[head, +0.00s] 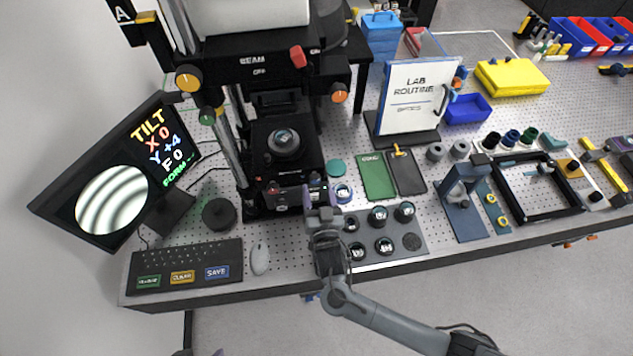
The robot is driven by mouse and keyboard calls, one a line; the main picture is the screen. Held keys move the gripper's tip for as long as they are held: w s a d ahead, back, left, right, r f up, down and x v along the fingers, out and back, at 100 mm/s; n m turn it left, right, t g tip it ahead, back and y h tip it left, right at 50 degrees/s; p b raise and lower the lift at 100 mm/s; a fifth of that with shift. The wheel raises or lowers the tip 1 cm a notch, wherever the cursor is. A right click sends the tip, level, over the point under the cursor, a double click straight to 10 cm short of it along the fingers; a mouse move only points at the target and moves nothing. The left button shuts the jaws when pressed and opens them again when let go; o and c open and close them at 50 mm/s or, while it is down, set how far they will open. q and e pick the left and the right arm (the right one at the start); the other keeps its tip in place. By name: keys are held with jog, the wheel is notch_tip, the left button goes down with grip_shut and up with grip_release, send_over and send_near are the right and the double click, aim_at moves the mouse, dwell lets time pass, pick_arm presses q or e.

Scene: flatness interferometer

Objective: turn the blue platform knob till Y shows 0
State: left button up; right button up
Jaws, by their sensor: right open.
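The interferometer's platform (262,150) carries a round optic (284,143). A red knob (273,188) shows at the platform's front left. My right gripper (319,190) is open at the platform's front right corner, pointing away from the bench's front edge. I cannot make out the blue platform knob; the gripper may hide it. Contact cannot be told. Small tips at the bottom edge may be my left gripper (201,352).
A blue-ringed round piece (343,192) lies close right of my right gripper. A keyboard (185,266), mouse (260,257) and dark round weight (219,214) stand to the left.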

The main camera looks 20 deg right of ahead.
aim_at(316, 181)
jog(key=shift+x, duration=1.6)
jog(key=c, duration=1)
jog(key=shift+c, duration=0.2)
